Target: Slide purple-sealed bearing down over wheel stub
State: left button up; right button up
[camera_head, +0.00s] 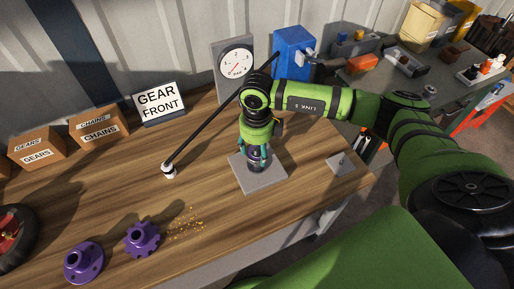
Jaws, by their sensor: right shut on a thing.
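My right gripper (255,156) points down over a square grey plate (268,182) near the table's middle. It is shut on a small dark ring with purple on it, which looks like the purple-sealed bearing (257,157). A dark upright post, apparently the wheel stub (258,168), stands on the plate directly below the fingertips. The fingers hide much of the bearing and the top of the stub. I cannot tell whether the bearing is around the stub or just above it. My left gripper is not in view.
A black rod rises from a small white-tipped foot (169,171) left of the plate. A purple flange (83,262) and purple gear (142,238) lie front left. A smaller grey plate (342,163) is right. A dial (236,63) and blue box (294,52) stand behind.

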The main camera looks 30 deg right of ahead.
aim_at(257, 158)
jog(key=shift+f+b, duration=1.75)
jog(key=shift+f, duration=0.3)
jog(key=o, duration=1.5)
jog(key=shift+c, duration=0.2)
notch_tip(257, 158, up, 12)
jog(key=shift+r, duration=0.1)
